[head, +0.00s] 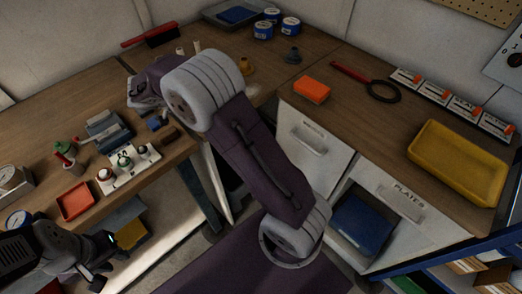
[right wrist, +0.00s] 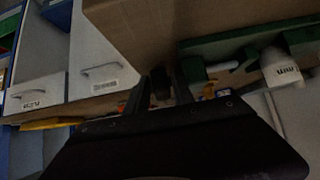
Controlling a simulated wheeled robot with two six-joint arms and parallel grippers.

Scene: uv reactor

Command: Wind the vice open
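A blue-grey block-shaped thing (head: 107,131) on the left bench looks like the vice; its jaws and handle are too small and dark to make out. My right arm crosses the middle of the head view, and its gripper (head: 140,98) is partly hidden at the bench edge behind the vice. In the right wrist view the two dark fingers (right wrist: 160,90) stand apart; a dark thing shows between them, and I cannot tell whether they touch it. My left gripper (head: 104,261) is at the lower left, empty, fingers apart, in front of the bench.
A white rack with several knobs (head: 127,167) and an orange tray (head: 76,201) stand near the left bench's front edge. A red brush (head: 153,38) lies behind.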

